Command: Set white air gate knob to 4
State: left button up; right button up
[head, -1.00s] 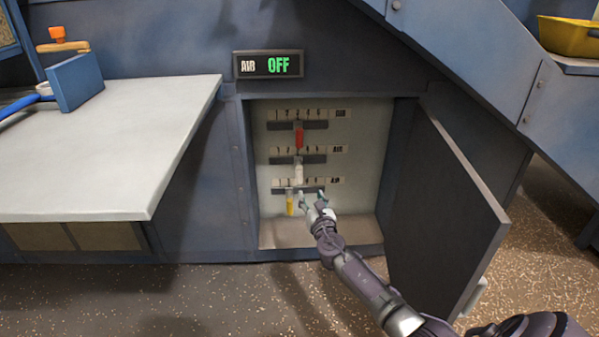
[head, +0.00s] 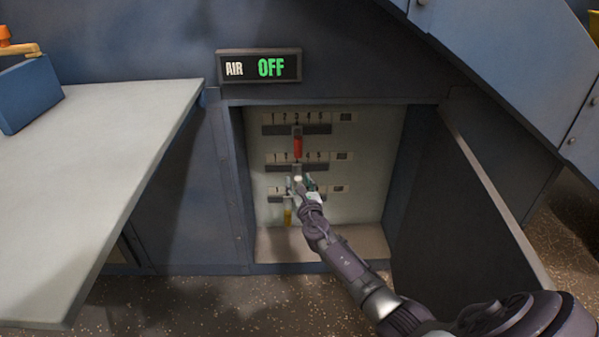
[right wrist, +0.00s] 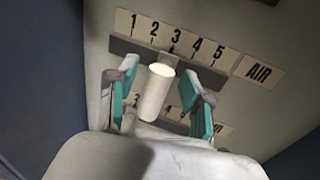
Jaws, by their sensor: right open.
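The white air gate knob (right wrist: 154,92) hangs from the middle slotted bar, with its stem by the number 3 on the 1-to-5 scale (right wrist: 176,38) labelled AIR. In the head view the white knob (head: 298,179) is partly hidden by my right gripper (head: 302,186). In the right wrist view my right gripper (right wrist: 160,80) is open, with one teal-padded finger on each side of the white knob. Gaps show between the knob and both fingers. My left gripper is not in view.
A red knob (head: 298,147) is on the row above and a yellow knob (head: 287,216) on the row below. The recess has an open dark door (head: 470,220) on its right. A sign (head: 259,67) above reads AIR OFF. A grey table (head: 90,190) stands at left.

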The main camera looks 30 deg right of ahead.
jog(key=shift+w, duration=0.3)
jog(key=shift+r, duration=0.1)
jog(key=shift+c, duration=0.3)
grip_shut()
jog(key=shift+d, duration=0.1)
